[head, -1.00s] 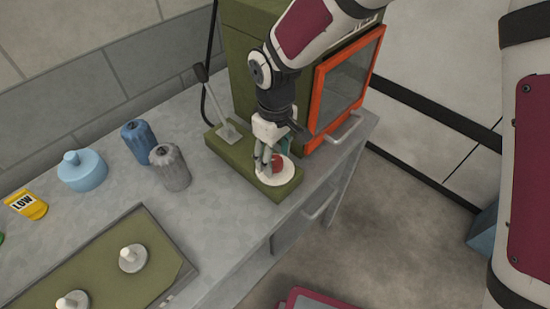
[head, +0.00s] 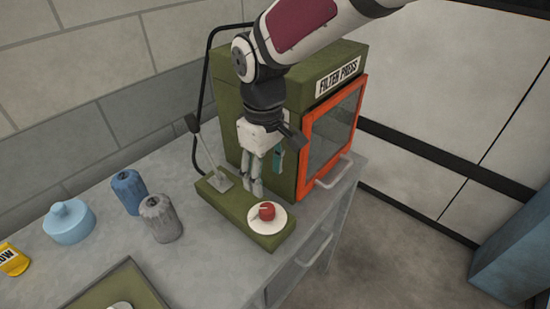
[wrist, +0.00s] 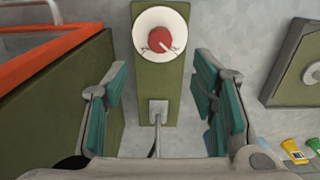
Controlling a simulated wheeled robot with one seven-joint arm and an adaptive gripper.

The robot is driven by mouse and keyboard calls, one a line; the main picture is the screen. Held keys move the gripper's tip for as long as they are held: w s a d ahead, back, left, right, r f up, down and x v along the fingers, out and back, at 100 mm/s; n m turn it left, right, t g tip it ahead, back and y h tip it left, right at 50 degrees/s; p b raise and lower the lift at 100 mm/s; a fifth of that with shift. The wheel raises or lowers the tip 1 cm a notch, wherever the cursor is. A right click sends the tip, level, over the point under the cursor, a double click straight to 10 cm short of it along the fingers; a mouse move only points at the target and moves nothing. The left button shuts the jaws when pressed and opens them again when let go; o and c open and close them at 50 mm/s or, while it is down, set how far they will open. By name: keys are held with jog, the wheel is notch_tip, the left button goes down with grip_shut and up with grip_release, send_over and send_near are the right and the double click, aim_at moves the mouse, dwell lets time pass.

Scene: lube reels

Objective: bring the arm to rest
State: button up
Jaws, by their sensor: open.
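My gripper (head: 254,188) points down above the green base (head: 234,202) in front of the filter press. It is open and empty, with its teal-padded fingers spread in the wrist view (wrist: 163,100). A red knob (head: 267,211) sits on a white disc (head: 281,218) at the near end of the base, apart from the fingers. In the wrist view the red knob (wrist: 159,40) lies beyond the fingertips.
The green filter press (head: 230,101) with an orange-framed door (head: 305,160) stands close behind my gripper. A lever (head: 206,152) rises at the base's left. Blue (head: 128,190) and grey (head: 160,217) ribbed canisters and a light-blue bottle (head: 69,222) stand left. Open floor lies right.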

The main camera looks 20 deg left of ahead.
jog(key=d+r+m+t, duration=0.1)
jog(key=d+r+m, duration=0.2)
jog(key=d+r, duration=0.5)
jog(key=d+r+m+t, duration=0.2)
jog(key=d+r+m, duration=0.15)
jog(key=d, duration=0.85)
jog(key=s+d+r+m+t, duration=0.2)
jog(key=s+d+m, duration=0.5)
jog(key=s+d, duration=0.5)
jog(key=shift+d+r+t, duration=0.3)
jog(key=shift+d+r, duration=0.2)
jog(key=shift+d, duration=0.7)
